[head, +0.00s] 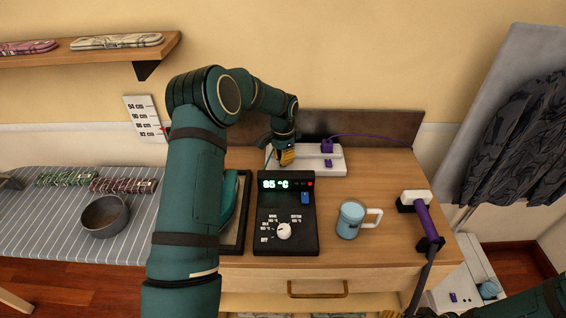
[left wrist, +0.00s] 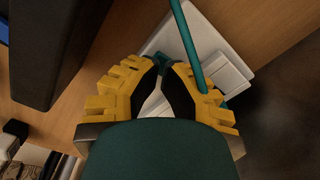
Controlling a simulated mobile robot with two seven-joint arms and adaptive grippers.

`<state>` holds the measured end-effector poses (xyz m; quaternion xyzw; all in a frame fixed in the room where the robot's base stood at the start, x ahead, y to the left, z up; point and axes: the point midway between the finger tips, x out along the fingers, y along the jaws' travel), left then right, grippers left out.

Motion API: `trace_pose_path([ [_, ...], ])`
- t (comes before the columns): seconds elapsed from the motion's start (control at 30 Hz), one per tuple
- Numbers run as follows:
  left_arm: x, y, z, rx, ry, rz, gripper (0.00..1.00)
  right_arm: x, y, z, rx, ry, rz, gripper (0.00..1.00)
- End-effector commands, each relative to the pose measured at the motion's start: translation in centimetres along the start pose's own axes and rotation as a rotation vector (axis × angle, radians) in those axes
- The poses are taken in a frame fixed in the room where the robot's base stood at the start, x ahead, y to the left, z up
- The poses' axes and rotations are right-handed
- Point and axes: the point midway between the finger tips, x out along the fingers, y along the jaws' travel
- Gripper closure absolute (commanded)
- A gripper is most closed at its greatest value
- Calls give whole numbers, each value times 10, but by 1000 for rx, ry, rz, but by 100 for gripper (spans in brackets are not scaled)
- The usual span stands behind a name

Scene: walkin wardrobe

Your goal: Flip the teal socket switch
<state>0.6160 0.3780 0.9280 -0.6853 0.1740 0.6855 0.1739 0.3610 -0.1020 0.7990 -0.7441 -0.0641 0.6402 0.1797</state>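The white socket strip (head: 333,157) lies at the back of the wooden table. A purple plug and purple switch show on its right part; my left gripper hides its left part in the head view. My left gripper (head: 286,158) is over that left end, pointing down. In the left wrist view its yellow fingers (left wrist: 161,72) are partly open, with a narrow gap between the tips. A small teal piece (left wrist: 160,57), perhaps the teal switch, shows at that gap on the strip (left wrist: 215,65). Whether a finger touches it, I cannot tell.
A teal cord (left wrist: 190,45) crosses beside the right finger. A black control box (head: 287,215) reading 85 °C stands in front of the strip. A light-blue mug (head: 351,219) and a purple-handled device (head: 426,220) are to the right. A wooden backboard (head: 385,128) rises behind.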

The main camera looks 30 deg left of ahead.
Motion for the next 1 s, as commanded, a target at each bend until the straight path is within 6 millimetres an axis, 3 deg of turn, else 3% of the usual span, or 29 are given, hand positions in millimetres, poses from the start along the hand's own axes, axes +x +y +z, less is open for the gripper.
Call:
trace_pose_path([
  [1.0,14,0,0,0,0,0,100,8,3,1,0,0,0,53],
])
